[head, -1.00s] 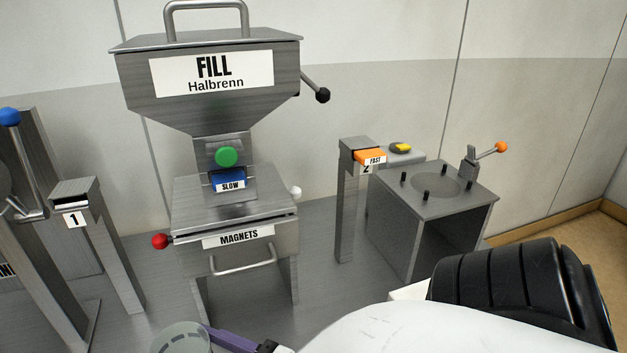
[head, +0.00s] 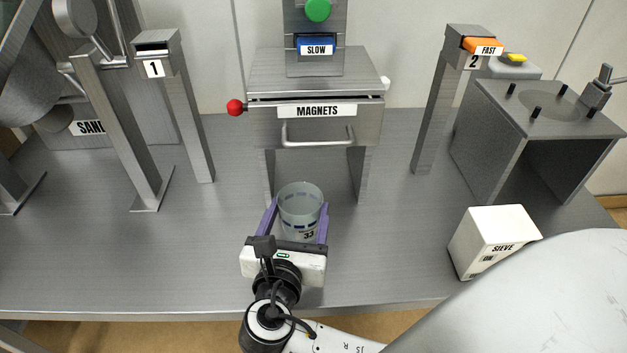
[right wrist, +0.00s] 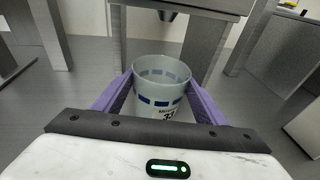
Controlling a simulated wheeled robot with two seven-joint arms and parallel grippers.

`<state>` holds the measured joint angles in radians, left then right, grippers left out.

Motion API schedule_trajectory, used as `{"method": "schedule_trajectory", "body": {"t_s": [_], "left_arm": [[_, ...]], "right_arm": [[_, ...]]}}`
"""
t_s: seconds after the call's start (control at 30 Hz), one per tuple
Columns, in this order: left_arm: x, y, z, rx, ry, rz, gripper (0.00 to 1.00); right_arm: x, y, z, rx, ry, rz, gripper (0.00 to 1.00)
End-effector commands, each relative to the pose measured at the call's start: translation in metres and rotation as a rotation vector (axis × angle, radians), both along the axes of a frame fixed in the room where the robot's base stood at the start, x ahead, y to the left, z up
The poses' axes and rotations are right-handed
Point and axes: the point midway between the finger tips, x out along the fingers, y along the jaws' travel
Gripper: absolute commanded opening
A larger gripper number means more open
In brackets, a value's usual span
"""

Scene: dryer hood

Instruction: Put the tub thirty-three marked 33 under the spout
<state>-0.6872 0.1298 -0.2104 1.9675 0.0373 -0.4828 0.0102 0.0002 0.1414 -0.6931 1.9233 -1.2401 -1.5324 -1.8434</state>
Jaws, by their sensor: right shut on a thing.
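The tub marked 33 (head: 300,208) is a translucent grey cup with blue dashes, upright in front of the filling machine. My right gripper (head: 298,222) is shut on it, with one purple finger on each side. The tub also shows between the fingers in the right wrist view (right wrist: 160,85). The machine's drawer unit labelled MAGNETS (head: 318,112) stands on legs just behind the tub. I cannot tell whether the tub touches the table. My left gripper is not in view.
A white SIEVE box (head: 492,240) stands at the right. Post 1 (head: 178,105) and post 2 (head: 442,100) flank the machine, post 2 carrying an orange FAST piece (head: 482,46). The steel table (head: 130,270) is clear at front left.

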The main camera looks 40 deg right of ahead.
Motion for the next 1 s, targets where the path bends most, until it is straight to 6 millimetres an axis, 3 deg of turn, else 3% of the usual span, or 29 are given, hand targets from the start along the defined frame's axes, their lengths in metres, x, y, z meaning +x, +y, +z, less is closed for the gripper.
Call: {"method": "schedule_trajectory", "body": {"t_s": [0.4,0.9,1.0], "left_arm": [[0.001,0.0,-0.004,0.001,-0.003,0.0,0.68],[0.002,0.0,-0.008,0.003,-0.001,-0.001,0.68],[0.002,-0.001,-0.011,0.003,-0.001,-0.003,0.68]], "right_arm": [[0.077,-0.074,0.001,-0.005,-0.002,-0.003,0.4],[0.126,-0.119,0.002,-0.004,-0.002,-0.002,0.4],[0.124,-0.116,-0.013,-0.003,0.003,0.001,0.4]]}}
